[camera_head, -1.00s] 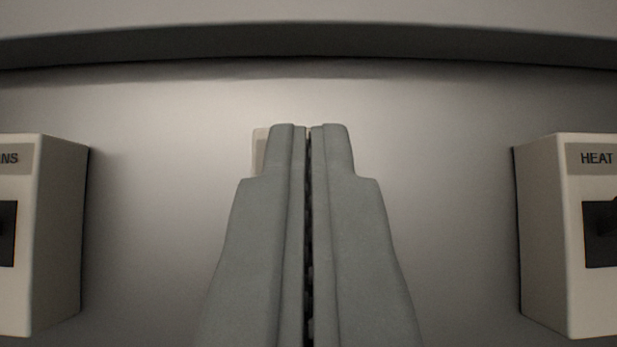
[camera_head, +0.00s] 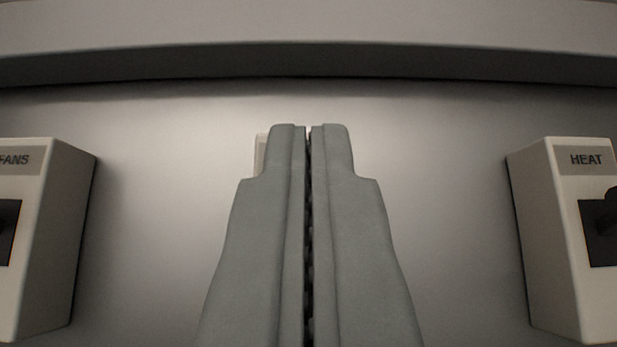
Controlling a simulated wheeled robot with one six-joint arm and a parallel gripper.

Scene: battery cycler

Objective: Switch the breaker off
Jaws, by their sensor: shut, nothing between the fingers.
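My gripper (camera_head: 308,132) is shut and empty, its two grey fingers together in the middle of the view. Behind the left fingertip, a thin pale edge of a box (camera_head: 261,153) shows; the fingers hide the rest of it. I cannot tell whether this is the breaker, and no label or lever on it shows. I cannot tell whether the fingertips touch it.
A pale box labelled FANS (camera_head: 45,240) with a dark switch stands at the left edge. A pale box labelled HEAT (camera_head: 565,240) with a dark switch stands at the right edge. A grey ledge (camera_head: 308,60) crosses the top. The panel (camera_head: 440,200) between is bare.

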